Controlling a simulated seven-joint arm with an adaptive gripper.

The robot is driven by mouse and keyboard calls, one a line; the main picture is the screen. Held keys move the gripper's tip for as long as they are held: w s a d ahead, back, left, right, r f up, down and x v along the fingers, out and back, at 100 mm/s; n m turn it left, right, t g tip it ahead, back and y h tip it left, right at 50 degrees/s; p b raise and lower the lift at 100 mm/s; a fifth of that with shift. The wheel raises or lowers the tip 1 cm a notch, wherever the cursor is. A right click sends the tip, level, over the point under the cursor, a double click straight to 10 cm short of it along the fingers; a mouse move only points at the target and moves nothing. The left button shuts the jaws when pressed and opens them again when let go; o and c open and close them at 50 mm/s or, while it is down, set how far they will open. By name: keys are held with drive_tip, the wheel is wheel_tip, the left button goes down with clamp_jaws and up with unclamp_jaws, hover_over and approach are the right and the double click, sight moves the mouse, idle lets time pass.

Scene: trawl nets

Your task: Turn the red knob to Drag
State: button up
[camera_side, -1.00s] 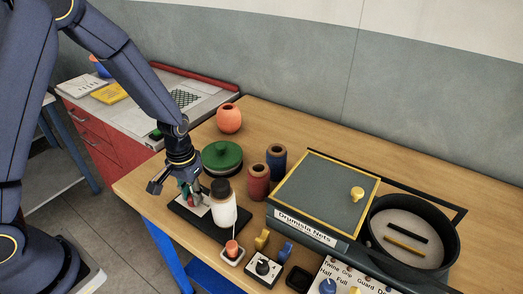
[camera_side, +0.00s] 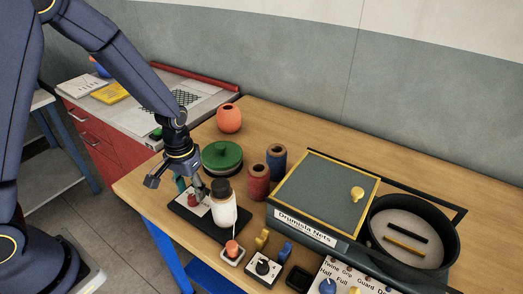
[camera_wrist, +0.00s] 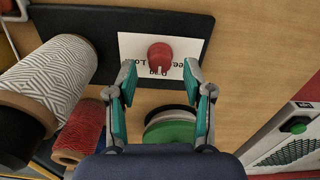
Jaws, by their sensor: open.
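The red knob (camera_wrist: 159,57) stands on a white label card (camera_wrist: 190,45) on a black base plate (camera_wrist: 75,20). It also shows in the side view (camera_side: 192,200), below the fingers. In the wrist view the knob's lower edge meets the lettering, and a thin pale mark there points down the picture. The lettering is partly hidden and too small to read surely. My gripper (camera_wrist: 160,75) is open and empty, teal pads on either side of the knob's line but apart from it. In the side view my gripper (camera_side: 194,183) hangs just above the knob.
A white spool with a black top (camera_side: 223,212) stands close right of the knob. A green-lidded round pot (camera_side: 222,155), red (camera_side: 258,181) and blue (camera_side: 277,160) spools stand behind. A small box with a black knob (camera_side: 263,268) is at the front.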

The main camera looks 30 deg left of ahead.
sight(192, 196)
wheel_tip(192, 196, up, 10)
idle(0.3)
drive_tip(key=shift+a+r, duration=0.1)
